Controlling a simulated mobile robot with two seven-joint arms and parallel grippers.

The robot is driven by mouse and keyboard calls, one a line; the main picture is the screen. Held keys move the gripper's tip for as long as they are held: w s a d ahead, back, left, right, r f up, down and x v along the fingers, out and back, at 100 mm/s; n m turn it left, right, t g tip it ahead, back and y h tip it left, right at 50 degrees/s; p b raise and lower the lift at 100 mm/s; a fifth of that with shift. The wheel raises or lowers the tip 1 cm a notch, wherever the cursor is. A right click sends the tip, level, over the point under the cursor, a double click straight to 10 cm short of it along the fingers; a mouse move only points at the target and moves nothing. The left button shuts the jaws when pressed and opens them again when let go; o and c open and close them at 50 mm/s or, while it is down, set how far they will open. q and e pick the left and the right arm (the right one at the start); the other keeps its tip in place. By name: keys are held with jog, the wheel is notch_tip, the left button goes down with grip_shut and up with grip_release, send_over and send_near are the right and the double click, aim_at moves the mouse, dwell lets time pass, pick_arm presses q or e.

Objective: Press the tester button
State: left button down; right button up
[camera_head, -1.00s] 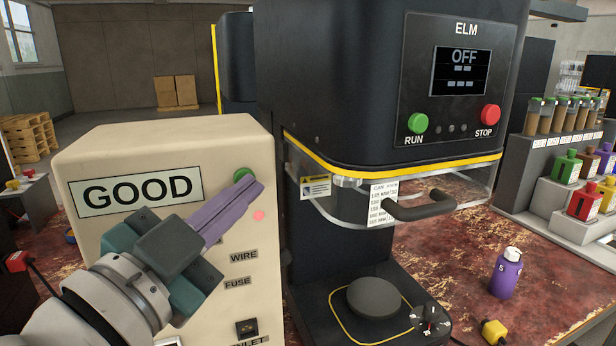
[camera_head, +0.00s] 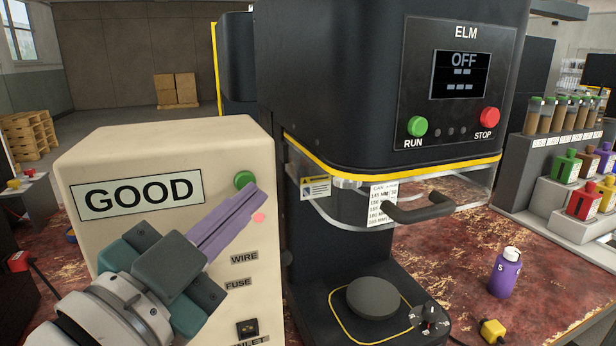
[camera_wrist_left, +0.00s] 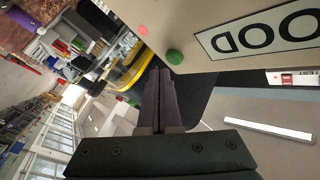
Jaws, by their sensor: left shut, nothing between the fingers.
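The tester is a cream box (camera_head: 160,150) at the left of the head view, with a sign (camera_head: 138,194) reading GOOD. Its green button (camera_head: 244,179) is on the front face, right of the sign. A small pink-red round part (camera_head: 258,218) is below it. My left gripper (camera_head: 257,198) is shut and empty, its purple fingertips just below and right of the green button in the picture. In the left wrist view the closed fingers (camera_wrist_left: 160,75) end beside the green button (camera_wrist_left: 174,57), apparently apart from it. My right gripper is not in view.
A black seamer (camera_head: 340,90) stands right of the tester, with a green RUN button (camera_head: 418,126), a red STOP button (camera_head: 490,118) and a screen reading OFF. A purple bottle (camera_head: 505,273) and a yellow item (camera_head: 493,331) are on the worn red bench (camera_head: 450,260).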

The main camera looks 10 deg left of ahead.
pick_arm(q)
jog(key=s+d, duration=0.1)
jog(key=s+d+p, duration=0.1)
jog(key=s, duration=0.2)
jog(key=shift+s+d, duration=0.1)
jog(key=shift+d, duration=0.3)
